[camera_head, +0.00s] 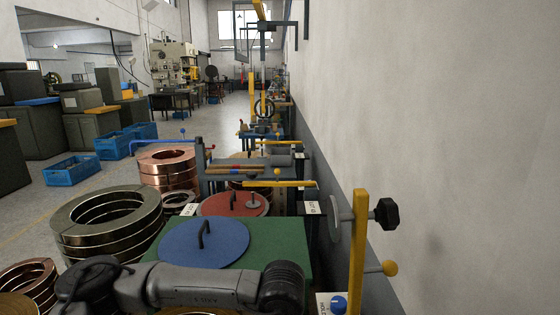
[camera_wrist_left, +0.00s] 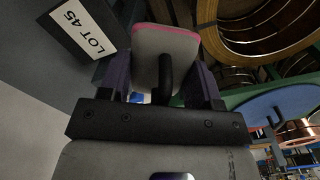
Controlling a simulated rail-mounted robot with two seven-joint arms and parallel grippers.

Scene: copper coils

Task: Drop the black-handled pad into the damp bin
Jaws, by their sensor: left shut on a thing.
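My left gripper (camera_wrist_left: 160,82) is shut on the black handle of a pale grey pad (camera_wrist_left: 150,42) with a pink edge. The handle sits between the two fingers, and the pad is beyond them in the left wrist view. In the head view my left arm crosses the bottom; its gripper and the pad are hidden or out of frame. I cannot tell which container is the damp bin. My right gripper is not in view.
Copper coil stacks (camera_head: 108,222) stand left of the green top (camera_head: 283,250). A yellow post (camera_head: 357,250) with a black knob (camera_head: 387,214) stands by the right wall. A LOT 45 label (camera_wrist_left: 84,32) shows in the left wrist view. Blue crates (camera_head: 70,171) sit on the floor.

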